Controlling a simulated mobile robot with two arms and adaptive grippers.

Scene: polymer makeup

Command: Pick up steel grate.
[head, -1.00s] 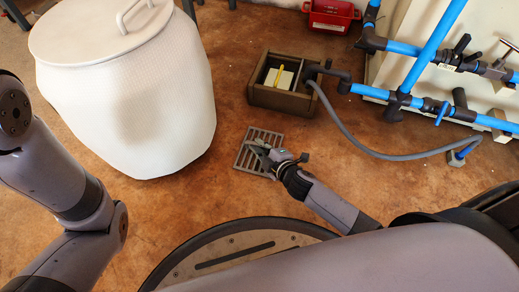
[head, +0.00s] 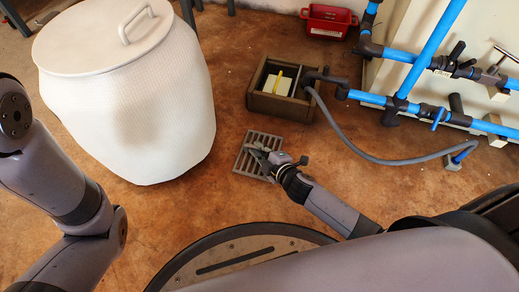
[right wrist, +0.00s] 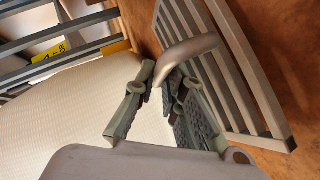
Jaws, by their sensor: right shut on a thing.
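The steel grate (head: 245,163), a grey slotted square, shows in the head view near the middle of the floor. It looks flat on or close to the floor; I cannot tell if it is raised. My right gripper (head: 262,156) reaches over its right side. In the right wrist view the grate (right wrist: 251,70) stands at the upper right, and my right gripper (right wrist: 165,85) is shut on it near a rounded grey bar. The exact contact is partly hidden. My left arm shows at the left of the head view, but its gripper is out of view.
A large white lidded drum (head: 130,95) stands left of the grate. A brown open box (head: 281,106) with a yellow item sits behind it. A grey hose (head: 375,158) curves to blue pipes (head: 430,55) at right. A red box (head: 328,20) is at the back.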

